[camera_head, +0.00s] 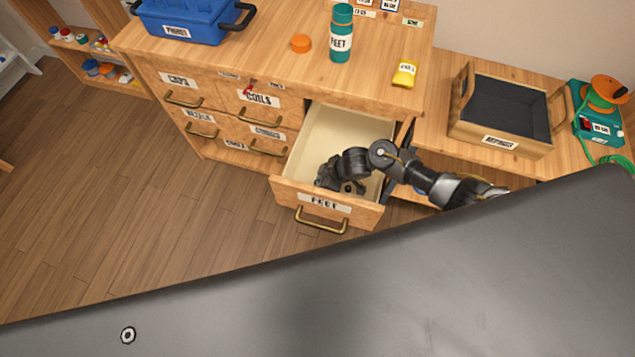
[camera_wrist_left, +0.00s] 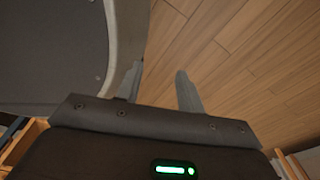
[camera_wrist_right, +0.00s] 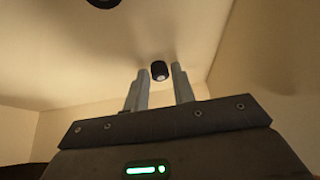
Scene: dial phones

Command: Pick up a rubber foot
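A small black rubber foot (camera_wrist_right: 160,71) shows in the right wrist view on the pale drawer bottom. It appears between the fingertips of my right gripper (camera_wrist_right: 159,69), which is open, with a gap on each side. I cannot tell how deep it sits between them. A second dark round foot (camera_wrist_right: 103,2) is cut off at the top edge. In the head view my right gripper (camera_head: 329,176) reaches down into the open drawer labelled FEET (camera_head: 322,202), and its fingers are hard to make out. My left gripper (camera_wrist_left: 159,69) is open and empty above the floor.
The drawer's walls stand close around my right gripper. On the cabinet top are a blue bin (camera_head: 187,22), an orange cap (camera_head: 301,43), a teal bottle (camera_head: 341,38) and a yellow item (camera_head: 405,73). A dark-lined wooden tray (camera_head: 507,108) stands at right.

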